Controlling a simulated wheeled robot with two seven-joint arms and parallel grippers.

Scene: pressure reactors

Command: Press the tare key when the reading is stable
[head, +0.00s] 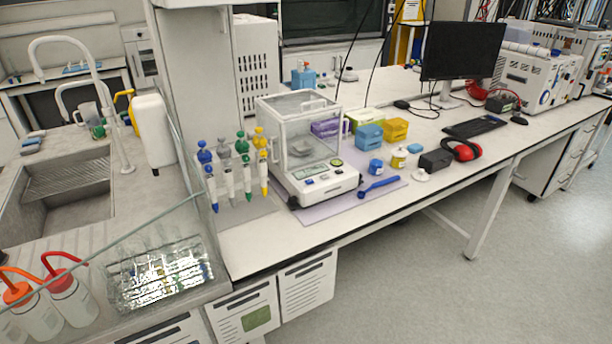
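An analytical balance (325,188) with a clear draft shield (298,108) stands on a purple mat (388,188) on the bench. Its display (310,171) is on the sloped front panel, lit pale green; the reading is too small to make out. Several small keys are on the panel, including a green one (337,162); I cannot tell which is the tare key. The weighing chamber looks empty apart from the pan. Neither of my grippers is in view.
Pipettes on a stand (232,170) are close to the balance's left. A glass panel edge crosses at the left.

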